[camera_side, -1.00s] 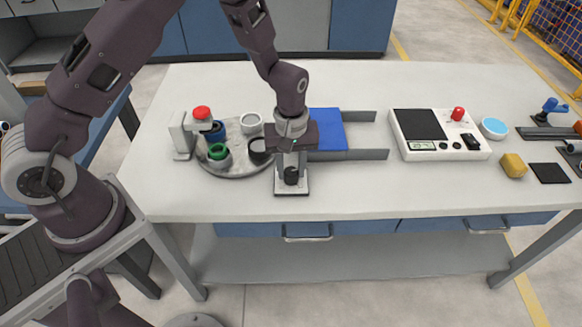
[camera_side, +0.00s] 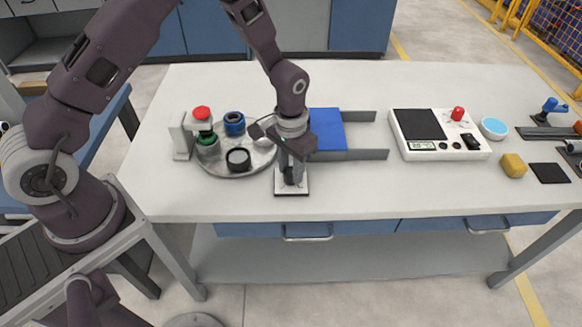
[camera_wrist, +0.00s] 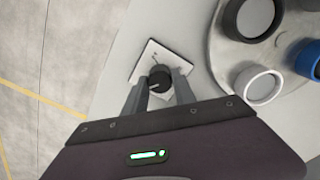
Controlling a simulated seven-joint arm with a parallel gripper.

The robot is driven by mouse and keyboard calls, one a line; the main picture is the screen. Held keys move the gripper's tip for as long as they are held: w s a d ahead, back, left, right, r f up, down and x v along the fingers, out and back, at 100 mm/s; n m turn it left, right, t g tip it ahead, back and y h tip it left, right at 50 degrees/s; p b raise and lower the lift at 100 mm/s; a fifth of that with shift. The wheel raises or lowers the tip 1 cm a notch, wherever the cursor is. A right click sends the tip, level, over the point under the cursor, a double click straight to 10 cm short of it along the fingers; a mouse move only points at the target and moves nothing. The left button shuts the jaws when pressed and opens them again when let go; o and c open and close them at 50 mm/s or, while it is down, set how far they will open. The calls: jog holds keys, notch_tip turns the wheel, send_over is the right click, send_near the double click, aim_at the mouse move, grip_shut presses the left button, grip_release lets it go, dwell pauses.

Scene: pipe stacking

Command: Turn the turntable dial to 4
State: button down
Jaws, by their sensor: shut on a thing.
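The black dial knob (camera_wrist: 159,77) sits on a small white plate (camera_wrist: 150,54), which also shows at the table's front edge in the side view (camera_side: 293,191). My gripper (camera_wrist: 161,88) points down and is shut on the knob, one finger on each side; it also shows in the side view (camera_side: 290,177). Marks on the plate are too small to read. The round grey turntable (camera_side: 262,160) carries a blue cup (camera_side: 234,124), a black cup (camera_side: 238,160), a green-rimmed cup (camera_side: 207,143) and a white cup (camera_wrist: 263,85).
A post with a red top (camera_side: 202,113) stands at the turntable's left, over the green-rimmed cup. A blue block (camera_side: 327,128) between grey rails is behind my gripper.

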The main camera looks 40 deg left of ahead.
aim_at(291, 171)
jog(key=shift+m, duration=0.9)
jog(key=c, duration=1)
grip_release()
notch_tip(291, 171, up, 7)
jog(key=shift+r, duration=0.1)
